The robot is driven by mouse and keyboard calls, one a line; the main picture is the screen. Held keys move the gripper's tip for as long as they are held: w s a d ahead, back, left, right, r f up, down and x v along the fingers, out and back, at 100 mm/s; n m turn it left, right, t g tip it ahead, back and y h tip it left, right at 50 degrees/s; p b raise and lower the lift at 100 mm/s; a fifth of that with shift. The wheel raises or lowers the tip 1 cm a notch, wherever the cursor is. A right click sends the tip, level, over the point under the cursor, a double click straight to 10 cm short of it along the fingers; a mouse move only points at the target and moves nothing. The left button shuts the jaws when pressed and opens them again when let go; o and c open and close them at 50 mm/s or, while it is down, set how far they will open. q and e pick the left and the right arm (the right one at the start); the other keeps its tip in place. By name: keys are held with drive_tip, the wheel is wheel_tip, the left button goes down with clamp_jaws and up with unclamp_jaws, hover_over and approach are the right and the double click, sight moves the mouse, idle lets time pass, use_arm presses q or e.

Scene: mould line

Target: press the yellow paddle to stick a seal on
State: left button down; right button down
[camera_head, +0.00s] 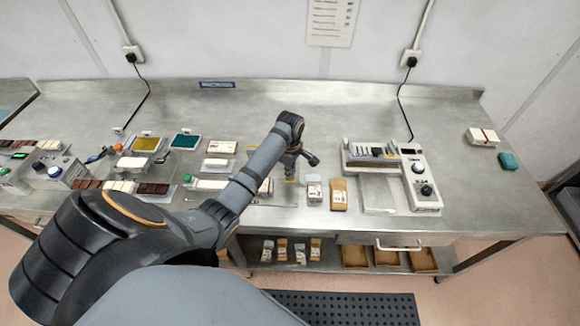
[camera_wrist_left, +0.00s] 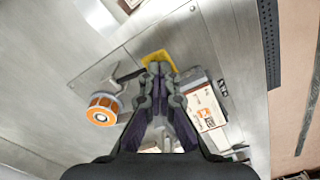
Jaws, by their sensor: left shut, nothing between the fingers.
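The yellow paddle (camera_wrist_left: 157,58) shows in the left wrist view just past my fingertips, partly covered by them. I cannot tell whether they touch it. My left gripper (camera_wrist_left: 158,72) is shut and empty, pointing down at the paddle. In the head view my left gripper (camera_head: 290,172) is over the middle of the bench, and my arm hides much of the device there. An orange and white roll (camera_wrist_left: 103,110) sits left of the fingers in the wrist view. A white pack with an orange mark (camera_wrist_left: 205,108) lies right of them. My right gripper is not in view.
A pale pack (camera_head: 314,192) and a brown pack (camera_head: 338,195) stand right of the gripper. A sealing machine (camera_head: 415,178) with knobs is farther right. Trays with yellow (camera_head: 146,144) and teal (camera_head: 185,141) contents lie left. The bench's back strip is mostly clear.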

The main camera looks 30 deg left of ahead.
use_arm(q)
drive_tip(key=shift+r+p, duration=0.55)
drive_tip(key=shift+r, duration=2.15)
